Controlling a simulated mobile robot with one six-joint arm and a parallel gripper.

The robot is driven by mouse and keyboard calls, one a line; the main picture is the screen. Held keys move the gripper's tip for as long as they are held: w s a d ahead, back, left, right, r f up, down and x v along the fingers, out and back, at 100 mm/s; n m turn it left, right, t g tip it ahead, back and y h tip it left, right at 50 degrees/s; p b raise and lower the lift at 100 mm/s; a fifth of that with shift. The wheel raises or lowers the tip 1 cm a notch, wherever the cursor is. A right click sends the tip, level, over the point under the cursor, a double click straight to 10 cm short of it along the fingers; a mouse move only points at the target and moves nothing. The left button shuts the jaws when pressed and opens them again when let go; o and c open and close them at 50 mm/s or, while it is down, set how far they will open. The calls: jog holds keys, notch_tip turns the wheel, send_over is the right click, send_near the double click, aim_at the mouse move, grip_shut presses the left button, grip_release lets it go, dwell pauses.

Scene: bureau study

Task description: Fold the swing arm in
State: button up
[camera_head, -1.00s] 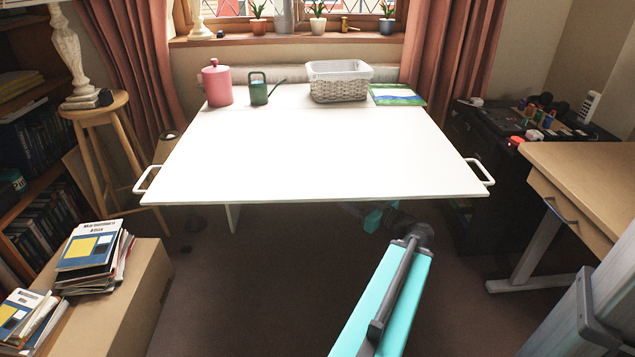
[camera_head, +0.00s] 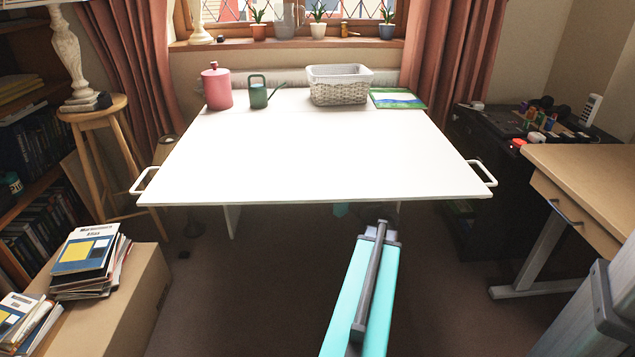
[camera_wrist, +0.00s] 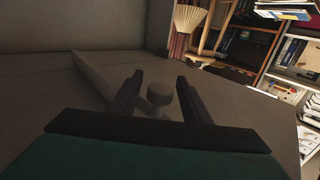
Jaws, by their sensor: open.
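A white table (camera_head: 310,150) has a raised top with a white handle (camera_head: 145,180) at its left edge and another (camera_head: 482,173) at its right. In the wrist view, my gripper (camera_wrist: 160,88) is open, its two dark fingers apart. A rounded grey knob (camera_wrist: 161,94) shows between the fingers, in line with the gap; I cannot tell whether they touch it. A pale bar (camera_wrist: 100,77), apparently the swing arm, runs diagonally beside the knob. In the head view the gripper and the swing arm are hidden beneath the tabletop.
A box (camera_head: 125,310) with books is at left, a desk (camera_head: 585,175) at right. Floor in front is clear.

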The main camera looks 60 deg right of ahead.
jog(key=shift+w+d, duration=0.1)
jog(key=shift+w, duration=0.45)
grip_shut()
jog(key=shift+w, duration=0.1)
jog(key=shift+w+h+b, duration=0.3)
jog(key=shift+b, duration=0.25)
